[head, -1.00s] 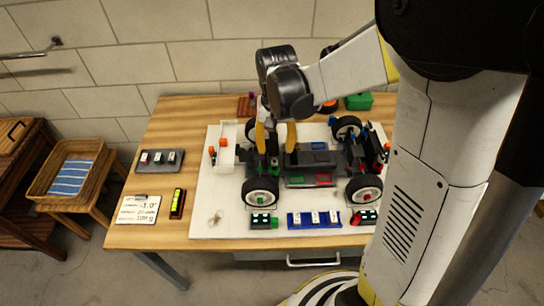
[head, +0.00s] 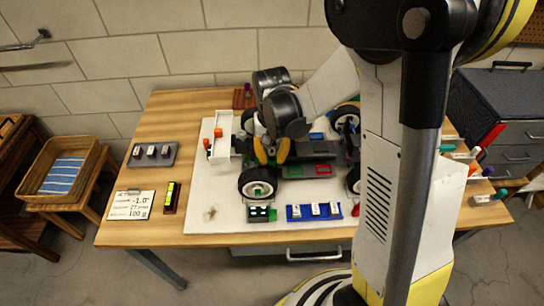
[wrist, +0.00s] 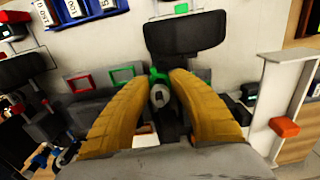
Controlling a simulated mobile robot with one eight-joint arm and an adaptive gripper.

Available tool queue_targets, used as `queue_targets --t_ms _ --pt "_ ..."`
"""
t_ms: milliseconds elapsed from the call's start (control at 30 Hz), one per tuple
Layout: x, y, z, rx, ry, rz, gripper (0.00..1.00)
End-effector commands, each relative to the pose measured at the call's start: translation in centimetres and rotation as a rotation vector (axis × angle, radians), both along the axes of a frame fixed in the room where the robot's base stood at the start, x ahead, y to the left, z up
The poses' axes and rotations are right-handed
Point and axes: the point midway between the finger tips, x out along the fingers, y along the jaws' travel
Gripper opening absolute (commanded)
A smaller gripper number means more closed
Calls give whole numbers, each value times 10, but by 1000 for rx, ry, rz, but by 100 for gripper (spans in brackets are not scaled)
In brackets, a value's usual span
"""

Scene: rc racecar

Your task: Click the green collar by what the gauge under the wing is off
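My gripper (head: 271,161) is low over the left end of the racecar (head: 310,150), fingers spread. In the wrist view its yellow fingertips (wrist: 160,82) stand on either side of a small green part (wrist: 157,73), which looks like the green collar, by a grey cylinder. I cannot tell if they touch it. The white wing (head: 222,133) with orange-red blocks is at the car's left end and also shows at the right in the wrist view (wrist: 290,65). A small dark part with green (wrist: 250,93) is near the wing; I cannot tell if it is the gauge, and no reading is legible.
A card (head: 131,205) reading -1.0° and 100 g lies front left, beside a yellow-green bar (head: 170,197). A grey tray of blocks (head: 152,154) is behind it. A blue rack (head: 314,212) and a green-lit box (head: 262,213) stand before the car.

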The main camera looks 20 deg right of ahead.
Motion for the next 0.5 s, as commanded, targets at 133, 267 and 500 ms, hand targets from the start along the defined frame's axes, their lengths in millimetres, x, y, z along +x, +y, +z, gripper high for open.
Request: queue_targets --t_ms 133,267,500 --pt "0 0 0 0 0 1 0" --pt "0 0 0 0 0 68 0" --pt "0 0 0 0 1 152 0"
